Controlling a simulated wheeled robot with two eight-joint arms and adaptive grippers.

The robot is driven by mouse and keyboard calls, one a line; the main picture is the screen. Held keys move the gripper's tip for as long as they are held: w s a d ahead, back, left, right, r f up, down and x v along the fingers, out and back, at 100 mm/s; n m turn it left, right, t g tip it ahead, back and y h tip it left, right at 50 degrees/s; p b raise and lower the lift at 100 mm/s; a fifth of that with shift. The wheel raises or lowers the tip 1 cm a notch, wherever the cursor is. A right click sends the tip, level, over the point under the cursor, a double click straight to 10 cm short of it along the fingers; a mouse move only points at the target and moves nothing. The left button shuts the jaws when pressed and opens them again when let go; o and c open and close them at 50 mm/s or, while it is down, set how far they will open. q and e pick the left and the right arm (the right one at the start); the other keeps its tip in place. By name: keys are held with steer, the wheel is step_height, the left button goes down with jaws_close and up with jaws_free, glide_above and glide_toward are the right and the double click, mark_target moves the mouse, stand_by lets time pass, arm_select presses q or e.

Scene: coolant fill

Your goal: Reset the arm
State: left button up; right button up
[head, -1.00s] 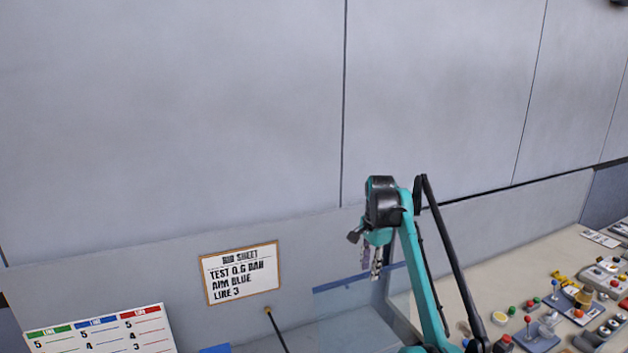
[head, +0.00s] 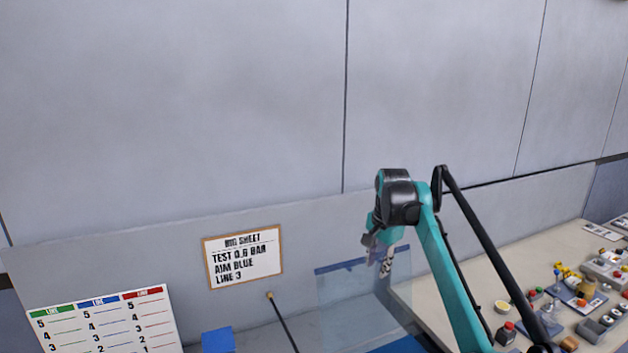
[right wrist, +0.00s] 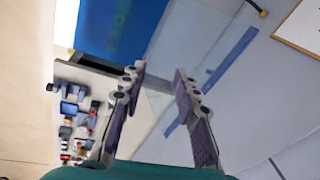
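My right arm rises from the lower right in the head view, teal with a black wrist. Its gripper (head: 382,256) hangs at the end, pointing down, in front of a clear panel with a blue top strip. In the right wrist view the two purple-padded fingers (right wrist: 160,88) are apart with nothing between them, so the gripper is open and empty. The fingertips are clear of the bench things seen beyond them. My left gripper is not in view.
A framed sheet (head: 243,257) reading "AIM BLUE, LINE 3" is on the back wall. A chart (head: 104,325) with green, blue and red headings stands lower left. A dark rod (head: 282,322) leans beside a blue block (head: 218,340). Buttons and switches crowd the right bench (head: 455,263).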

steer(key=s+d+f+n+t+b, duration=0.1)
steer(key=s+f+n+t+b, duration=0.4)
steer(key=s+f+b, duration=1.5)
steer(key=s+f+n, duration=0.5)
steer(key=s+f, duration=1)
steer(key=f, duration=0.1)
steer(key=shift+s+f+n, duration=0.15)
steer(key=shift+f+n, duration=0.25)
